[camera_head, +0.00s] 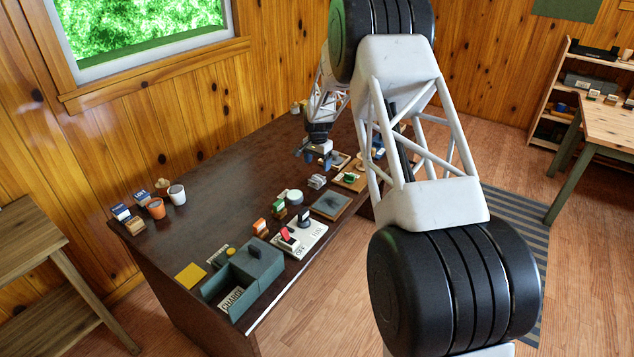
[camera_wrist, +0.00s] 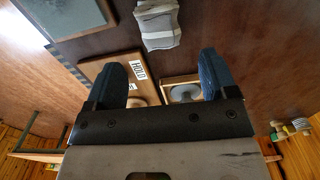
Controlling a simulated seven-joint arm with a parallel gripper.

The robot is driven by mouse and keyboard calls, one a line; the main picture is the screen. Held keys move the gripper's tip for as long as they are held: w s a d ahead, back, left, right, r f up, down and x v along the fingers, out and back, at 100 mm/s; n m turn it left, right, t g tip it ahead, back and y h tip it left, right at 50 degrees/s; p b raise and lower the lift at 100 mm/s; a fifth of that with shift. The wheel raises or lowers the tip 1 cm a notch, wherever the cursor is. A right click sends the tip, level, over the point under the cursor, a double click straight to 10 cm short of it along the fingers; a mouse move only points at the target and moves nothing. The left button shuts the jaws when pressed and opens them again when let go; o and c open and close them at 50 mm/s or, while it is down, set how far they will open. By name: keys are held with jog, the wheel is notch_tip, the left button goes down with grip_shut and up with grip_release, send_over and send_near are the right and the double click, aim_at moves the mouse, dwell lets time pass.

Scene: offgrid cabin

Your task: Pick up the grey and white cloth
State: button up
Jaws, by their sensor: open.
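The grey and white cloth (camera_wrist: 157,25) lies folded in a small bundle on the dark table (camera_head: 225,150), at the top centre of the wrist view. In the head view the cloth (camera_head: 317,182) is near the table's right edge, just below my gripper in the picture. My gripper (camera_head: 314,158) is open and points down above the table. In the wrist view its two blue fingers (camera_wrist: 163,66) are spread apart with nothing gripped. The cloth lies beyond the fingertips and is apart from them.
A wooden board with a HOLD label (camera_wrist: 115,72) and a tray with a round grey item (camera_wrist: 183,93) lie near the fingers. A framed grey panel (camera_head: 330,205), a white switch board (camera_head: 308,240) and a grey-green CHARGE box (camera_head: 262,268) stand nearer. The table's left-middle is clear.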

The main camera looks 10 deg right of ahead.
aim_at(317, 177)
jog(key=shift+f, duration=1.25)
jog(key=shift+f, duration=0.1)
jog(key=shift+s+a+f, duration=0.1)
jog(key=shift+a+f, duration=0.05)
jog(key=shift+f, duration=2.35)
jog(key=shift+c, duration=0.2)
jog(key=c, duration=1)
